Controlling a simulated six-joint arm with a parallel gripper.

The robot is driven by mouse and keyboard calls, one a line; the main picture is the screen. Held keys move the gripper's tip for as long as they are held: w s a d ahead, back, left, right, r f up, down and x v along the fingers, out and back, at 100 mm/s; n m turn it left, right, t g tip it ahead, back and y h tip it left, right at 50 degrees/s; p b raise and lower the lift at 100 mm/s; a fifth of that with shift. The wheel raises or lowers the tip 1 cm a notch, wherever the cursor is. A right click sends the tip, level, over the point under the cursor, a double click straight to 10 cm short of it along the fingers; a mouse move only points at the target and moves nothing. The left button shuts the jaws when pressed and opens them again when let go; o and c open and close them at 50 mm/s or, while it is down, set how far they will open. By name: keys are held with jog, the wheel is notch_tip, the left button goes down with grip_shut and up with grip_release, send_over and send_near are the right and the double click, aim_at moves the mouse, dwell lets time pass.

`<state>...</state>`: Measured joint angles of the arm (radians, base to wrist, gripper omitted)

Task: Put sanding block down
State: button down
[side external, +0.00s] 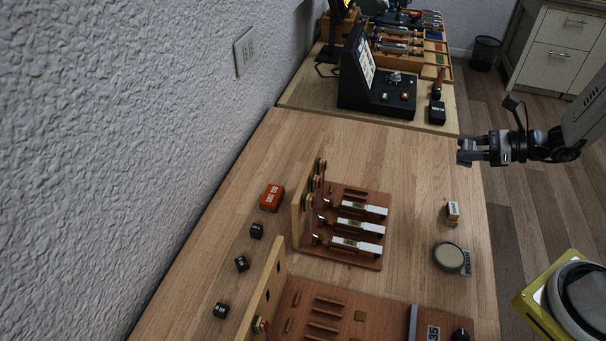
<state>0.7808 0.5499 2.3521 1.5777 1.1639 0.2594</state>
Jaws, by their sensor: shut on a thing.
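My gripper (474,150) is at the right, in the air near the right edge of the wooden bench. It points left and is shut on a small dark grey piece, taken as the sanding block (464,153); its outline blends with the dark fingers. The held piece is apart from the bench top (420,165).
A small pale labelled block (453,210) and a round tin (448,257) stand on the bench's right side. A reddish key-action model (340,262), a red box (271,197) and several black blocks stand further left. A black console (375,85) stands behind. Bare wood lies between.

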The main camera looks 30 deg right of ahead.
jog(key=w+a+n+g+y, duration=0.1)
jog(key=w+a+n+y, duration=0.15)
jog(key=w, duration=0.65)
notch_tip(320, 180, up, 6)
jog(key=f+n+g+y, duration=0.1)
jog(key=n+g+y, duration=0.1)
jog(key=n+g, duration=0.15)
send_over(286, 172)
jog(key=shift+g, duration=0.25)
jog(key=shift+f, duration=8.75)
jog(key=shift+f, duration=0.1)
jog(key=shift+c, duration=2.2)
grip_release()
jog(key=shift+o, duration=0.2)
